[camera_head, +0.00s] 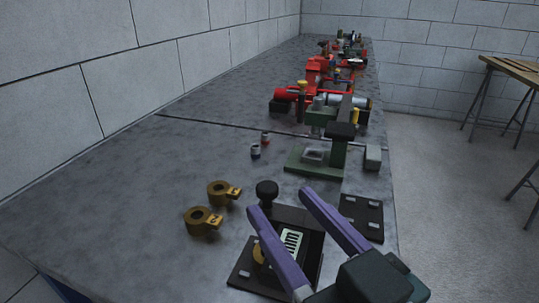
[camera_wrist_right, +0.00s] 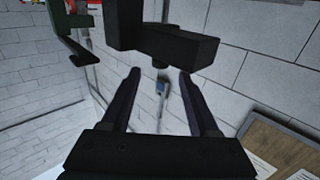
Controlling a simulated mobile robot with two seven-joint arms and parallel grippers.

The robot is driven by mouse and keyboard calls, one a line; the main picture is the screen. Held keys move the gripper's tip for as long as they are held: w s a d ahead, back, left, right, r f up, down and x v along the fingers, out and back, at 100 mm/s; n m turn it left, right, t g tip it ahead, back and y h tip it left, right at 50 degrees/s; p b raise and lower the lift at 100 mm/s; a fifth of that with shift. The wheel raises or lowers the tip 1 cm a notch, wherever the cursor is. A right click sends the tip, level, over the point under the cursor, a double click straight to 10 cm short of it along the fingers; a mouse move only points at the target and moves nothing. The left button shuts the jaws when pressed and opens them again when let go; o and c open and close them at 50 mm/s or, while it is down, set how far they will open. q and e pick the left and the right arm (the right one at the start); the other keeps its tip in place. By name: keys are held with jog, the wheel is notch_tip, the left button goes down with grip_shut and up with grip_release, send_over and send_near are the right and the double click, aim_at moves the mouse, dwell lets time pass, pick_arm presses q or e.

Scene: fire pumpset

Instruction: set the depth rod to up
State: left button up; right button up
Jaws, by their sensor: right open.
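I cannot make out for certain which part is the depth rod. A green machine (camera_head: 335,157) with a dark head stands on the bench beyond my right gripper. A black device (camera_head: 243,268) with a round knob (camera_head: 267,190) and a pale scale plate (camera_head: 291,241) sits closer, partly hidden by my fingers. My right gripper (camera_head: 279,199) has two purple fingers spread apart with nothing between them, above this device. In the right wrist view the open fingertips (camera_wrist_right: 159,75) point toward a black block-shaped part (camera_wrist_right: 165,45), apart from them as far as I can tell. My left gripper is out of view.
Two brass ring-shaped parts (camera_head: 203,219) lie left of the black device. A dark plate (camera_head: 362,216) lies at the bench's right edge. Red machinery (camera_head: 313,75) stands farther back. The bench (camera_head: 130,195) is clear at left, along the wall. A wooden table (camera_head: 515,67) stands at right.

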aim_at(267, 185)
jog(key=x, duration=0.5)
jog(key=shift+w+a, duration=0.1)
jog(key=shift+w, duration=0.15)
grip_shut()
dwell(1.2)
